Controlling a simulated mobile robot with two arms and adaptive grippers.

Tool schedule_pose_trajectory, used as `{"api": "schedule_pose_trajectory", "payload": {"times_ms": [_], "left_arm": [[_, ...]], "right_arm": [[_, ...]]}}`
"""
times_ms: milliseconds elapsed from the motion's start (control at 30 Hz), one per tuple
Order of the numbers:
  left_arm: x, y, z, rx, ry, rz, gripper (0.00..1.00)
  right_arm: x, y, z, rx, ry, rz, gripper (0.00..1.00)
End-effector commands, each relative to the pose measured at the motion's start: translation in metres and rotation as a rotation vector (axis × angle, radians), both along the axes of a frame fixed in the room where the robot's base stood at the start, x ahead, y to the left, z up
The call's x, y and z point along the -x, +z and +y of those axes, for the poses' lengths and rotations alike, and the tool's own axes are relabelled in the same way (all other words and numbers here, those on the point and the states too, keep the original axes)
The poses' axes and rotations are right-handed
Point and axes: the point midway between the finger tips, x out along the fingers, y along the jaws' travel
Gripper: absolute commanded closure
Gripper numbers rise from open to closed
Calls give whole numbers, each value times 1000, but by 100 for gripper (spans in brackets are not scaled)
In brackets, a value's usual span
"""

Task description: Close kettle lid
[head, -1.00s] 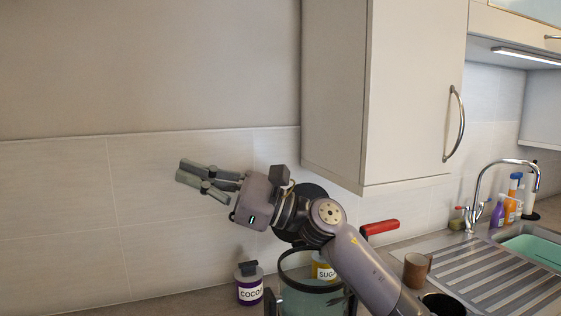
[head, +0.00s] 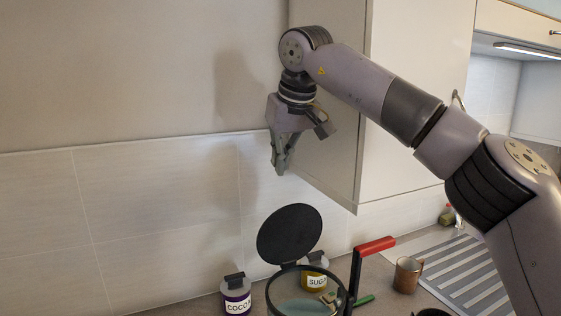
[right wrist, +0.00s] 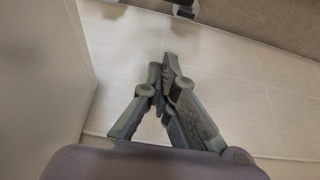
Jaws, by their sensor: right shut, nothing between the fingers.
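The kettle (head: 274,291) stands on the counter at the bottom of the head view, its lower body cut off by the frame. Its round black lid (head: 290,233) is open, standing up at the back of the rim. Its red handle (head: 375,246) is on the right side. My right gripper (head: 279,172) is shut and empty, pointing down in the air above the lid and apart from it. Its closed fingers also show in the right wrist view (right wrist: 165,75). My left gripper is not in view.
A cocoa jar (head: 236,297) stands left of the kettle, and a sugar jar (head: 315,275) behind it. A brown mug (head: 407,275) is to the right, by the draining board (head: 455,262). A wall cabinet (head: 405,150) hangs close to my right arm.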

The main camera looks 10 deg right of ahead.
Motion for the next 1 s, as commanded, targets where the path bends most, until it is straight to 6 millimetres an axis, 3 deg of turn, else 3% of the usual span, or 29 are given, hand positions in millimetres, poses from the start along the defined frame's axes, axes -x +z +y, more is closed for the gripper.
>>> {"api": "schedule_pose_trajectory", "payload": {"times_ms": [333,700,1000], "left_arm": [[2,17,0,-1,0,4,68],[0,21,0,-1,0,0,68],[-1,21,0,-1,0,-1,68]], "right_arm": [[-31,-68,6,-1,0,4,100],[3,-70,0,-4,1,0,100],[9,-72,-1,-5,0,0,100]]}}
